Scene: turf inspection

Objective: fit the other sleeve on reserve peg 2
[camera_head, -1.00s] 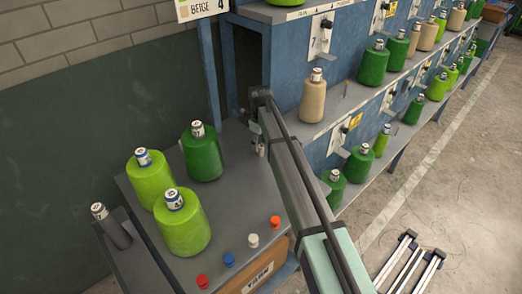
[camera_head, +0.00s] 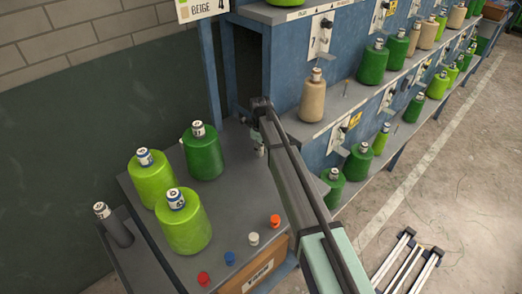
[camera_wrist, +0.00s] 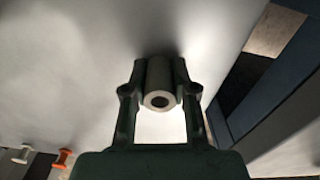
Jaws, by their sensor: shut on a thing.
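In the wrist view my gripper (camera_wrist: 159,76) is shut on a grey hollow sleeve (camera_wrist: 158,100), with a finger on each side and its round open end facing the camera. The sleeve is over a pale grey surface; whether it touches anything there cannot be told. In the head view my arm reaches over the back right of the grey table (camera_head: 235,205), and it mostly hides the gripper and sleeve. A dark post with a pale labelled top (camera_head: 102,210) stands at the table's left. I cannot tell which part is reserve peg 2.
Two light green cones (camera_head: 183,222) (camera_head: 150,180) and a dark green cone (camera_head: 203,155) stand on the table. Red (camera_head: 203,279), blue (camera_head: 229,258), white (camera_head: 253,239) and orange (camera_head: 275,221) knobs line its front. A blue rack (camera_head: 300,70) holding several cones stands right.

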